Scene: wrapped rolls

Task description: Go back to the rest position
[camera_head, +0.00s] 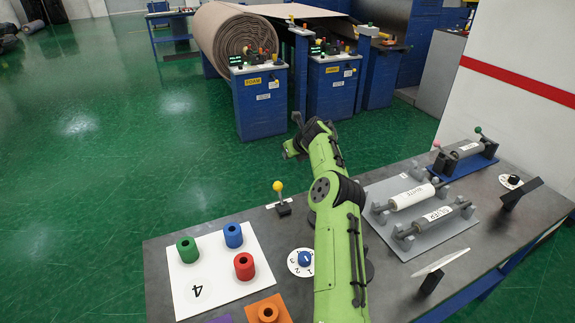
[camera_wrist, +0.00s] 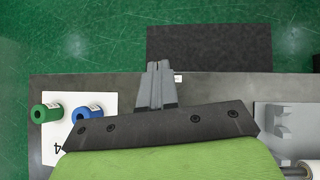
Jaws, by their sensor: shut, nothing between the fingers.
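My gripper (camera_wrist: 158,66) is shut and empty in the wrist view, its two grey fingers side by side. It hangs over the far edge of the grey table (camera_wrist: 225,88), with a dark flat panel (camera_wrist: 225,48) beyond. In the head view my green arm reaches away over the table (camera_head: 160,262), and the gripper (camera_head: 297,117) shows small at its far end, its fingers hard to make out. Green (camera_head: 187,250), blue (camera_head: 233,235) and red (camera_head: 244,266) hollow cylinders stand on a white card (camera_head: 205,290) marked 4.
Right of my arm, rolls labelled WHITE (camera_head: 411,197) and SILVER (camera_head: 436,216) lie in grey holders; another roll (camera_head: 465,150) sits on a blue base. A yellow-knobbed lever (camera_head: 278,187) stands left of my arm. An orange piece (camera_head: 268,311) is in front. Blue machines stand beyond open green floor (camera_head: 100,180).

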